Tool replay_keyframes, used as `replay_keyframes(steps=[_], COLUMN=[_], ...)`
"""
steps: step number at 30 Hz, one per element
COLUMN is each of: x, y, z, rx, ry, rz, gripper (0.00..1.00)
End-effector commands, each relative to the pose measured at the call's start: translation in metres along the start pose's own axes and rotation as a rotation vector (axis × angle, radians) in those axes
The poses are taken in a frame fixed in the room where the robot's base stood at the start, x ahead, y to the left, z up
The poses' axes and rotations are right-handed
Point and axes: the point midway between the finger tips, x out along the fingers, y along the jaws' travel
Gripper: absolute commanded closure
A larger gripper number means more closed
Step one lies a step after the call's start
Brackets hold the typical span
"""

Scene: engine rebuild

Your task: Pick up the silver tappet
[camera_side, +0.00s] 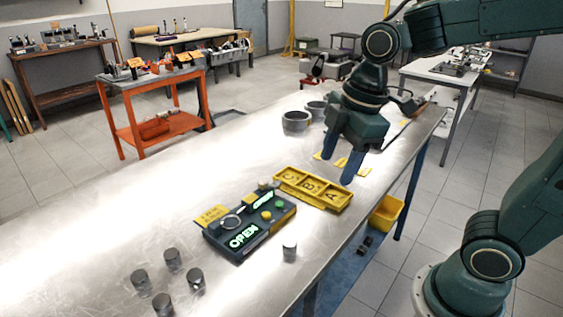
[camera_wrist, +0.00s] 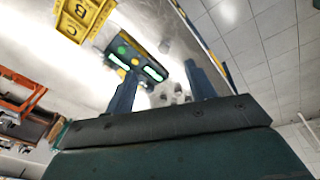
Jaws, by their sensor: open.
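Several short metal cylinders that look like tappets stand upright on the metal bench. A brighter silver one (camera_side: 289,251) stands alone near the right edge, by the control box; a lone cylinder also shows beside the box in the wrist view (camera_wrist: 164,46). Darker ones (camera_side: 196,279) (camera_side: 172,260) (camera_side: 141,282) stand grouped at the lower left; small cylinders show between my fingers in the wrist view (camera_wrist: 178,90). My gripper (camera_side: 338,160) is open and empty, raised above the bench beyond the yellow tray, away from every cylinder. Both fingers also show in the wrist view (camera_wrist: 161,67).
A control box (camera_side: 249,225) with a lit OPEN display and a yellow tray (camera_side: 338,200) lettered A, B, C sit between my gripper and the cylinders. Two grey cups (camera_side: 296,122) stand at the back. A yellow bin (camera_side: 386,212) is beside the bench. The bench's left side is clear.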

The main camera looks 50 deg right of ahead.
Motion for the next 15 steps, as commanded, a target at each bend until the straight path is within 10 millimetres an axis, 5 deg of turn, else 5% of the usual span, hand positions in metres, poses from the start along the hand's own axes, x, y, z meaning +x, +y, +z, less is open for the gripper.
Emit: replay_keyframes(steps=[15], x=[0.063], y=[0.035], z=[-0.049], rx=[-0.769], ry=[0.002], rz=[-0.230], gripper=[0.45])
